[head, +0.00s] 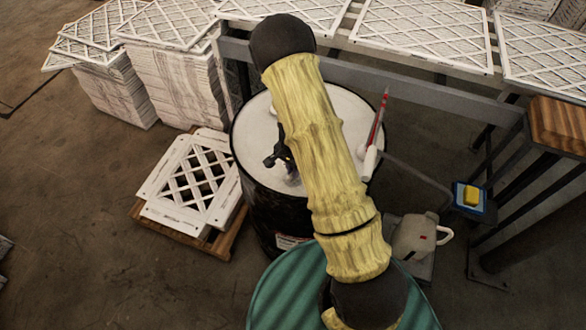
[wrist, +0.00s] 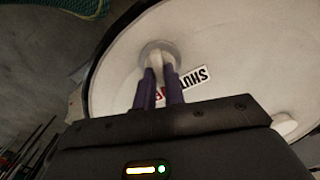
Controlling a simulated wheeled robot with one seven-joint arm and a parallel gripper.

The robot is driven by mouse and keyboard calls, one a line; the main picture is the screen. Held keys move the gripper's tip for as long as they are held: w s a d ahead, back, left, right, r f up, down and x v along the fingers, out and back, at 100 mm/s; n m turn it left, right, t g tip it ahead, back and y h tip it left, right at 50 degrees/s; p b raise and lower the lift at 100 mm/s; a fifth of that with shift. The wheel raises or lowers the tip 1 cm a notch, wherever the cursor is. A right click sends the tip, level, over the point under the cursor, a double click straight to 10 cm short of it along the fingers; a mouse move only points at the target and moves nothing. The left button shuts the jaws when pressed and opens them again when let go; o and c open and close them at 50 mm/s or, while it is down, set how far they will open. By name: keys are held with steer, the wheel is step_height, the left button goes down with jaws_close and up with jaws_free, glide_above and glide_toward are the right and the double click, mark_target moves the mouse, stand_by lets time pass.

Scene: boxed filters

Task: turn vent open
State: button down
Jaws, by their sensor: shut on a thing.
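A black drum (head: 262,205) with a white lid (head: 255,125) stands in the middle of the head view, partly behind my yellow-sleeved arm. In the wrist view the lid (wrist: 240,40) fills much of the picture. A small pale vent (wrist: 157,58) sits on a round grey base on the lid. My gripper (wrist: 158,78) has its two purple fingers shut on the vent. A label (wrist: 194,78) reading SHUT shows upside down beside the vent; a red part is mostly hidden by a finger. In the head view my dark gripper (head: 280,158) is low over the lid, partly hidden.
A red and white upright piece (head: 378,125) stands at the lid's right. A teal drum (head: 285,295) is in front. Stacked filters (head: 180,90) and a pallet with filters (head: 195,185) are at left. A beige jug (head: 418,236) and a metal bench (head: 430,85) are at right.

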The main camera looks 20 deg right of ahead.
steer(key=m+p, duration=0.1)
steer(key=m, duration=0.4)
steer(key=shift+r, duration=0.1)
steer(key=shift+m, duration=0.3)
steer(key=c, duration=1.5)
jaws_free()
step_height(320, 180, up, 17)
steer(key=shift+r+b, duration=0.2)
steer(key=shift+b, duration=0.3)
